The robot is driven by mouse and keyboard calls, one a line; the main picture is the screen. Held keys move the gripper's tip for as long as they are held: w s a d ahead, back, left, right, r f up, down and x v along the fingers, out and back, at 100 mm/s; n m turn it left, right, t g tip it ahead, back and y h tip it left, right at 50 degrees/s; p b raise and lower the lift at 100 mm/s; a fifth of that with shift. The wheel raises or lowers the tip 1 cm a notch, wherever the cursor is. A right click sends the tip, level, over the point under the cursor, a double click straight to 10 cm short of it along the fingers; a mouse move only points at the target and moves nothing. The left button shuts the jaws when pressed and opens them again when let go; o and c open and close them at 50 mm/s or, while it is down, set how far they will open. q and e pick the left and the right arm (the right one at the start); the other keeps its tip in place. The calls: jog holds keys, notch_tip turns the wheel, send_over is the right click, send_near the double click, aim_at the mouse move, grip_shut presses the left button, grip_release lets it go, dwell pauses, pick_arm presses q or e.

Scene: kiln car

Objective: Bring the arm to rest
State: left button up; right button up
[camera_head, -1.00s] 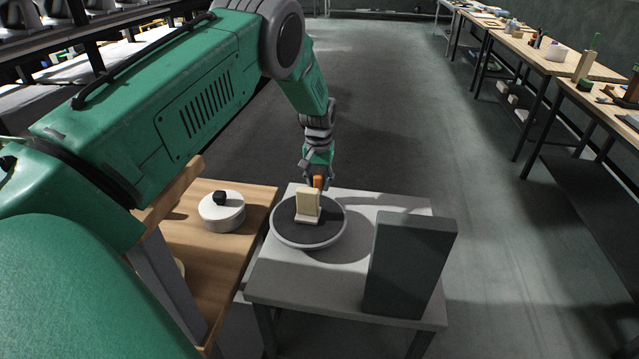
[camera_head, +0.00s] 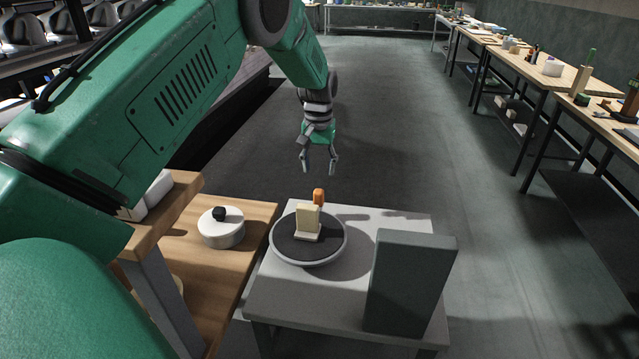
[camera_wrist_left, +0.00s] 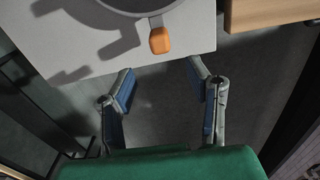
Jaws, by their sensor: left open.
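My left gripper (camera_head: 319,172) is open and empty. It hangs above the floor beyond the far edge of the grey table (camera_head: 290,300), apart from everything on it. In the left wrist view its two fingers (camera_wrist_left: 163,85) are spread with nothing between them. An orange piece (camera_head: 318,196) stands behind a cream block (camera_head: 307,222) by the round dark turntable (camera_head: 330,236). The orange piece also shows in the left wrist view (camera_wrist_left: 160,40), near the table edge. My right gripper is not in view.
A dark grey upright slab (camera_head: 410,285) stands at the table's front right. A wooden bench (camera_head: 190,262) with a round white container (camera_head: 221,232) is on the left. Workbenches (camera_head: 560,80) line the right wall. The floor between is clear.

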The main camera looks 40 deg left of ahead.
pick_arm(q)
jog(key=shift+r, duration=0.75)
